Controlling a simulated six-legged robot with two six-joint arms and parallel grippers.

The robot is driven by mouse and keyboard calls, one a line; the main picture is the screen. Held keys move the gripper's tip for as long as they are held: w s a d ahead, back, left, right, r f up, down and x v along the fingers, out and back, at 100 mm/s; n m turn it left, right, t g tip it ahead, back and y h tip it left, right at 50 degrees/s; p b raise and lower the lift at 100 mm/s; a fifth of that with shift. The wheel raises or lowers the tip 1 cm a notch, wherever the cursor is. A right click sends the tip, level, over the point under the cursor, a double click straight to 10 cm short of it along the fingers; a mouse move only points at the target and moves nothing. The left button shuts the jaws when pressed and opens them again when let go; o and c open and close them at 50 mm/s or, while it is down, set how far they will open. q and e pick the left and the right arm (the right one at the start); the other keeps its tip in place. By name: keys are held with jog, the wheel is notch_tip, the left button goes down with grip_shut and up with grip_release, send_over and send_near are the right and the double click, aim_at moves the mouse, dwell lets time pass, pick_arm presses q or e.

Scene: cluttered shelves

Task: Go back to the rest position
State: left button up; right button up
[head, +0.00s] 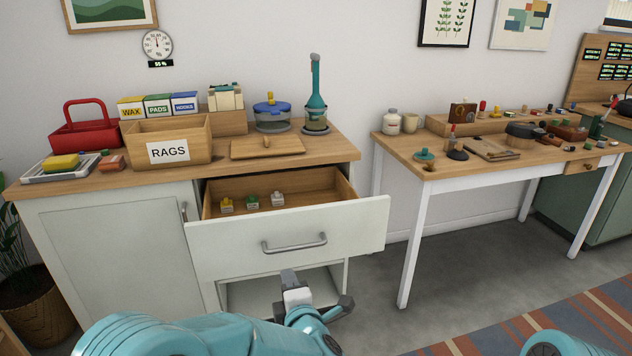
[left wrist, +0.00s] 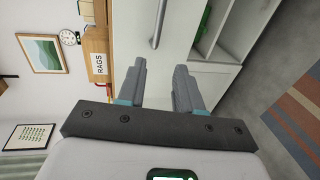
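My left gripper (head: 289,280) is low in front of the white cabinet, below the handle (head: 294,244) of the pulled-out drawer (head: 350,229). In the left wrist view its two grey fingers (left wrist: 160,70) stand apart with nothing between them. The metal handle (left wrist: 160,22) shows beyond the fingertips there, apart from them. Several small blocks with yellow, green and white tops (head: 252,202) stand inside the open drawer. Only a teal part of my right arm shows at the bottom right of the head view; its gripper is out of view.
The cabinet top holds a RAGS box (head: 168,152), a red caddy (head: 84,130), a wooden board (head: 268,147), a lidded jar (head: 271,118) and a teal brush (head: 316,95). A cluttered work table (head: 470,178) stands right. Grey floor (head: 380,300) is clear between.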

pick_arm(q)
jog(key=s+a+f+g+y, duration=0.1)
jog(key=s+a+f+g, duration=0.25)
jog(key=a+f, duration=1)
jog(key=s+f+m+g+h, duration=0.3)
jog(key=s+f+m, duration=0.35)
jog(key=f, duration=0.45)
jog(key=s+d+f+m+g+h, duration=0.2)
jog(key=s+d+m+g, duration=0.15)
jog(key=s, duration=0.45)
jog(key=s+d+f+m+g+h, duration=0.2)
jog(key=s+m+h, duration=0.1)
jog(key=s+m, duration=0.3)
jog(key=s+d+f+m+g+h, duration=0.2)
jog(key=s+d+m, duration=0.15)
jog(key=s, duration=0.55)
notch_tip(320, 180, up, 19)
jog(key=p, duration=1.9)
jog(key=shift+w+a, duration=0.15)
jog(key=shift+w, duration=0.15)
